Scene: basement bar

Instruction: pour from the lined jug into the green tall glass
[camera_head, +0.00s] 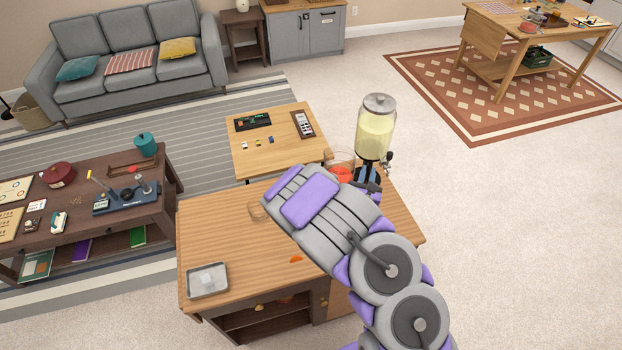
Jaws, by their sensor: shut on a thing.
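My arm reaches from the lower right over the wooden bar table (215,240) and hides part of its top. A clear glass vessel (256,212) shows beside the left edge of my arm, partly covered. A clear vessel with orange-red contents (342,172) shows just beyond the arm, near the table's back edge, its lower part hidden. I cannot tell whether either is the lined jug. No green tall glass can be made out.
A drink dispenser with pale yellow liquid (376,131) stands at the table's back right. A grey tray (207,287) is at the front left corner. A small orange piece (296,259) lies near the front edge. The tabletop's left part is mostly clear.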

